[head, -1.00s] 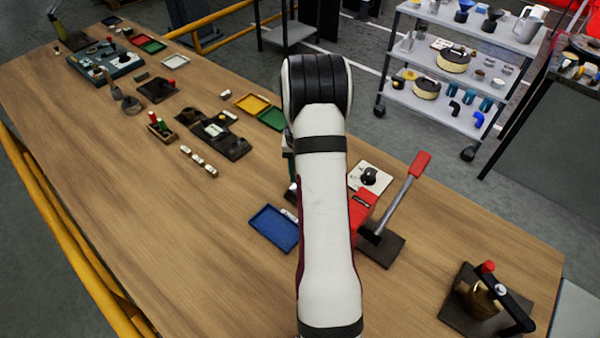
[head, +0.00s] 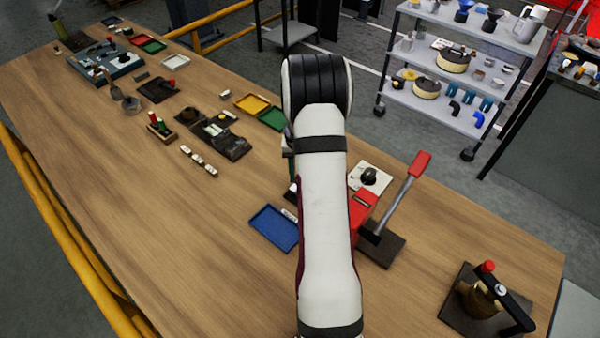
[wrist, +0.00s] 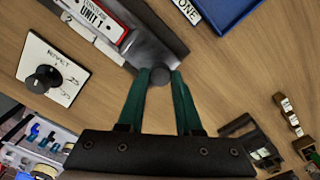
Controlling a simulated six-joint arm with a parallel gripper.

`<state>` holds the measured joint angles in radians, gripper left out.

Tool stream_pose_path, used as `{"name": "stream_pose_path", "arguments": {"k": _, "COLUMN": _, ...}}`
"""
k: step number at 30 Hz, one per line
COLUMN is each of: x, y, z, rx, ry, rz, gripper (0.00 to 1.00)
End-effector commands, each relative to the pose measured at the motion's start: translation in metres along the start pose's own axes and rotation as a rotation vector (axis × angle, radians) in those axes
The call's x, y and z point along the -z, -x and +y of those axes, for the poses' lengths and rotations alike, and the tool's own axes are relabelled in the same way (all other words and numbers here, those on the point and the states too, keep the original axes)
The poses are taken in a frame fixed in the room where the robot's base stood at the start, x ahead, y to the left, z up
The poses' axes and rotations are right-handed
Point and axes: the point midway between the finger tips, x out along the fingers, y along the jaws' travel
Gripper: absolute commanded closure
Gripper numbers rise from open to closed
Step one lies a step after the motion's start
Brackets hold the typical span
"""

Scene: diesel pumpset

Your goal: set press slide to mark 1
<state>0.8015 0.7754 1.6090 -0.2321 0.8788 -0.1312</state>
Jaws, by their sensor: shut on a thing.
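In the wrist view my gripper (wrist: 160,72) has its two green fingers closed around a dark round knob (wrist: 161,77). The knob sits at the end of a dark grey metal plate (wrist: 155,42). Next to the plate is a red and white label reading UNIT 1 (wrist: 92,16). My arm hides the knob and most of the gripper there.
A white plate with a black dial (wrist: 43,79) stands beside the press; it also shows in the head view (head: 370,178). A blue tray (head: 274,229) lies left of my arm. Another press-like device (head: 484,298) stands at the right. The table's front left is clear.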

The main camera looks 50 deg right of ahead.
Motion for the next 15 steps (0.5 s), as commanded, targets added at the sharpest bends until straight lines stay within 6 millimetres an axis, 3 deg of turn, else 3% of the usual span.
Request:
{"name": "stream_pose_path", "arguments": {"k": 10, "x": -0.001, "y": 0.001, "z": 0.003, "rx": 0.000, "ry": -0.001, "rz": 0.002, "gripper": 1.00}}
{"name": "stream_pose_path", "arguments": {"k": 15, "x": -0.021, "y": 0.001, "z": 0.028, "rx": 0.000, "ry": -0.002, "rz": -0.002, "gripper": 1.00}}
